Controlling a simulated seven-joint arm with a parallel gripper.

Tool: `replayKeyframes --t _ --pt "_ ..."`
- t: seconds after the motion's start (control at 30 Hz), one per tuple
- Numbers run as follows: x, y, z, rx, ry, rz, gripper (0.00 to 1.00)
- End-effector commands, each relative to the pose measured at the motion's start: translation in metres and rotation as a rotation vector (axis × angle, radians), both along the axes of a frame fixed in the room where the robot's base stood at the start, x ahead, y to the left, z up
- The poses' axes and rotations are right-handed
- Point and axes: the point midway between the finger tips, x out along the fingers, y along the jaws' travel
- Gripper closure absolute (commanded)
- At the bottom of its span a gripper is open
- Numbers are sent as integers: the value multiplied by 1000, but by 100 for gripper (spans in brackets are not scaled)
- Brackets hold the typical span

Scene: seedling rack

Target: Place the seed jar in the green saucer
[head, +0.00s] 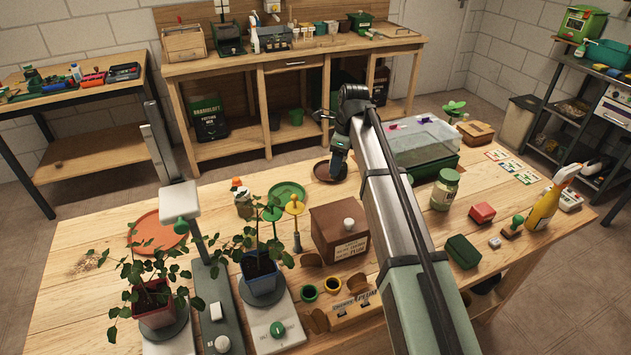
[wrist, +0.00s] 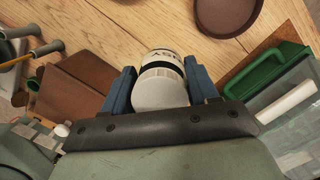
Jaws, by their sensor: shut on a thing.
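My gripper (wrist: 163,88) is shut on a jar (wrist: 160,90) with a pale grey-white lid and a light label with dark letters ending in "SY". The jar sits between the two blue fingers in the wrist view. In the head view my gripper (head: 338,165) is at the far middle of the table, and the held jar is hidden there. I cannot tell whether the jar touches the table. The green saucer (head: 290,188) lies left of my gripper in the head view, behind the brown box, partly covered by a yellow-topped stake.
A brown saucer (head: 322,172) is close by my gripper; it also shows in the wrist view (wrist: 228,28). A terracotta saucer (head: 150,233) lies far left. A brown box (head: 338,235), potted seedlings (head: 262,268), a clear-lidded propagator (head: 420,140) and another jar (head: 444,190) stand around.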

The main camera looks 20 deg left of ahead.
Motion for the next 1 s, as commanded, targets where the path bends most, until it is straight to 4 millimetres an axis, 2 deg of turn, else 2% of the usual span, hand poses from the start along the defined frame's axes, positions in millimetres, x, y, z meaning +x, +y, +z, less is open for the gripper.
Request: replayKeyframes --t 0.33,0.5,0.6,0.7,1.0 --pt "-52 96 3 -2 0 135 77" --pt "-63 133 5 -4 -5 166 77" --pt "-59 151 7 -4 -9 134 77" --pt "-51 154 8 -3 -9 67 77" --pt "-48 154 6 0 -1 -64 77"
